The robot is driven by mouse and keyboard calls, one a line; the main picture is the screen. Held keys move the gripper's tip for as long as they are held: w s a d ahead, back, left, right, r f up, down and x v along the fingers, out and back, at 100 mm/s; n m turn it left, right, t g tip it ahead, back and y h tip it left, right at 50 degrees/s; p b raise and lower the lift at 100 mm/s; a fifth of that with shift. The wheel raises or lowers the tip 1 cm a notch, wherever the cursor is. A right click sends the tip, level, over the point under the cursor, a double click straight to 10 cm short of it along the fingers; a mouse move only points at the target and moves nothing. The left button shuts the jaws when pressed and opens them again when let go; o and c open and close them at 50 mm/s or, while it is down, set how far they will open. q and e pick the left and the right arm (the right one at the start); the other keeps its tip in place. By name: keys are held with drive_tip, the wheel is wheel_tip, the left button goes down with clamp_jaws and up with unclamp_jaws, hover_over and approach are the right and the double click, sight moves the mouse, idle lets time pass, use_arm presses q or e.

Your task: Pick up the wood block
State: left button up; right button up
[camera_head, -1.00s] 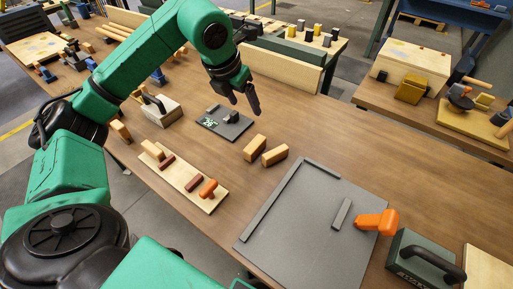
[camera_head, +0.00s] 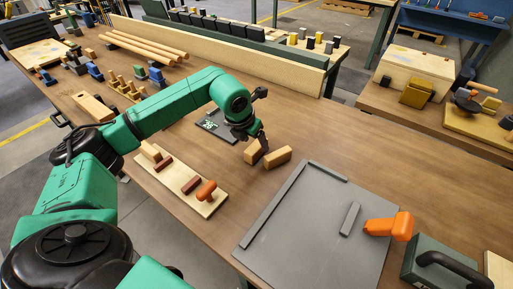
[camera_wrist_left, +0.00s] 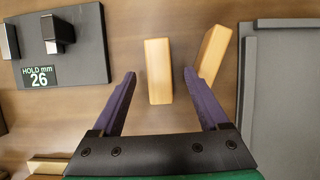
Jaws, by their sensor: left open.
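Two wood blocks lie close together on the brown table. The left block (camera_head: 252,153) shows partly behind my left gripper (camera_head: 255,142) in the head view. The right block (camera_head: 277,157) lies just beside it, angled. In the left wrist view, my left gripper (camera_wrist_left: 159,76) is open, with the left block (camera_wrist_left: 158,62) in line with the space between its fingers. The right block (camera_wrist_left: 213,54) lies by the tip of the right finger, partly covered by it. I cannot tell whether that finger touches it. My right gripper is not in view.
A dark plate marked "HOLD mm 26" (camera_wrist_left: 84,67) lies to the left of the blocks. A pale board with pegs (camera_head: 206,210) lies nearer me. A grey plate with raised edges (camera_head: 300,235) and an orange-handled tool (camera_head: 388,227) are to the right. Bare table lies beyond the blocks.

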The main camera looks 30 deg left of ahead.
sight(256, 145)
use_arm(q)
drive_tip(key=x, duration=0.3)
drive_tip(key=shift+p, duration=0.35)
drive_tip(key=shift+w+f, duration=0.15)
drive_tip(key=shift+f, duration=0.25)
clamp_jaws()
drive_tip(key=shift+r, duration=0.15)
